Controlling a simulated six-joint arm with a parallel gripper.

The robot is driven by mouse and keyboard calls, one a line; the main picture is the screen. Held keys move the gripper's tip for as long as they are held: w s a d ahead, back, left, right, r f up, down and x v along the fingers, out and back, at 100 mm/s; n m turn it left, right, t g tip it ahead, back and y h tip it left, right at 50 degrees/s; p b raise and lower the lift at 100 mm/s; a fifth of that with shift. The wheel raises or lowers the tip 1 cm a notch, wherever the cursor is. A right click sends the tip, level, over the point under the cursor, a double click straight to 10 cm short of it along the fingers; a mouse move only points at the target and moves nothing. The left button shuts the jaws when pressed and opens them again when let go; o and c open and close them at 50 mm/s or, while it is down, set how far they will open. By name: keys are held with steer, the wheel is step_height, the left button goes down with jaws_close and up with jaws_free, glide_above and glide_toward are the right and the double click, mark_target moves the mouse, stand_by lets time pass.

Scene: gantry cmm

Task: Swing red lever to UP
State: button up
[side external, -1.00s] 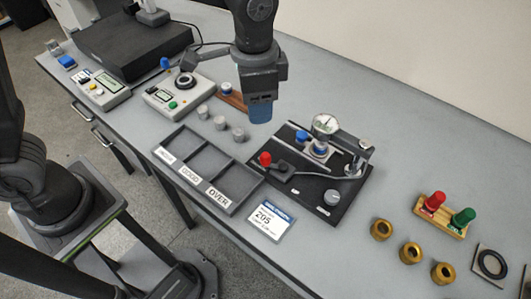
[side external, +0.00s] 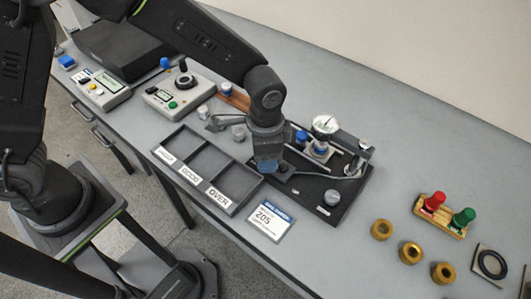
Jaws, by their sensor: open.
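The red lever belongs to the black gauge fixture (side external: 318,208), which lies on the bench with a dial gauge (side external: 325,125) above it. The lever's red knob is hidden in the side external view behind my gripper. My gripper (side external: 267,168) points down at the left edge of the fixture, over the place of the knob. A dark lever arm part (side external: 284,173) shows just right of the fingertips.
A three-compartment tray (side external: 232,203) with labels lies left of the fixture, and a label card (side external: 267,222) lies in front. Brass rings (side external: 411,252) and a stand with red and green plugs (side external: 440,214) are at right. Control boxes (side external: 175,95) stand at the back left.

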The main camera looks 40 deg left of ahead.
steer(key=shift+f, duration=0.4)
steer(key=shift+c, duration=0.2)
steer(key=c, duration=0.9)
